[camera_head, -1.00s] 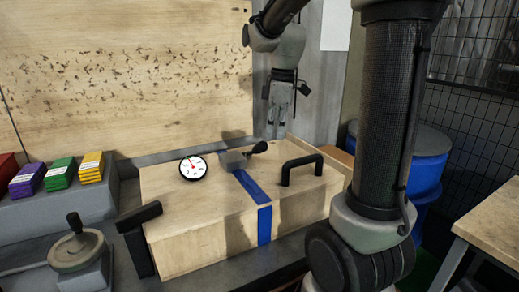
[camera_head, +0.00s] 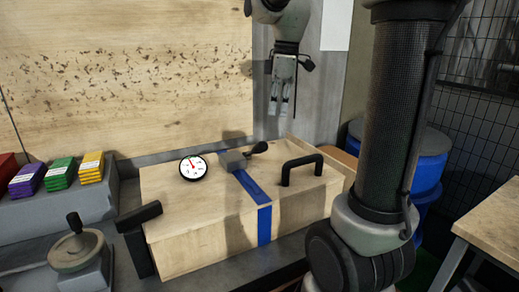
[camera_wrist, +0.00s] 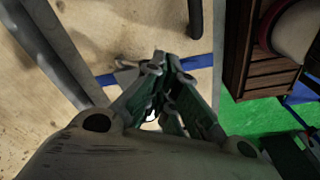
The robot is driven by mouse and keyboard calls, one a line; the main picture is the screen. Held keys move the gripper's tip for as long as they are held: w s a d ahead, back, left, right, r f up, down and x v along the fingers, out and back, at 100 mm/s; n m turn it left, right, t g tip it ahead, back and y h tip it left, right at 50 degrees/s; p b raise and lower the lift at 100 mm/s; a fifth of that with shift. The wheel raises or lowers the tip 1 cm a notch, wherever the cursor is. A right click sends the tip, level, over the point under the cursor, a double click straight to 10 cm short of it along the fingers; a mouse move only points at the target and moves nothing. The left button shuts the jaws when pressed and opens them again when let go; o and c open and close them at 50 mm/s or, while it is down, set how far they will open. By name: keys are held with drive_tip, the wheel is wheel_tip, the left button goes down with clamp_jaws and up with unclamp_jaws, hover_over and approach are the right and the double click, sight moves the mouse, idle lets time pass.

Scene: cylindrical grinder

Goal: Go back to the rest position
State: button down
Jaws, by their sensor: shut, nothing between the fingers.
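My gripper (camera_head: 278,112) hangs pointing down above the back right part of the wooden box (camera_head: 185,225). It is shut and empty, clear of the box and its black handle (camera_head: 302,169). In the wrist view my gripper (camera_wrist: 165,62) shows its fingers together, with the wooden surface and the blue strap (camera_wrist: 200,62) below. The blue strap also shows in the head view (camera_head: 264,225), running over the box to a clamp with a black knob (camera_head: 259,147).
A round dial gauge (camera_head: 193,168) lies on the box. A handwheel (camera_head: 77,247) and coloured stacks (camera_head: 60,174) are at left. Blue barrels (camera_head: 428,165) and a wooden table (camera_head: 490,225) stand at right. A wooden panel (camera_head: 120,70) rises behind.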

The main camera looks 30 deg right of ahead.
idle(0.5)
drive_tip(key=s+f+m+t, duration=0.1)
drive_tip(key=s+f+m, duration=0.1)
drive_tip(key=s+m, duration=0.4)
drive_tip(key=s+a+f+m+t+h, duration=0.1)
drive_tip(key=s+m, duration=0.5)
drive_tip(key=s, duration=0.6)
drive_tip(key=shift+a+f+t, duration=0.25)
drive_tip(key=shift+f+t, duration=0.55)
drive_tip(key=shift+f, duration=0.55)
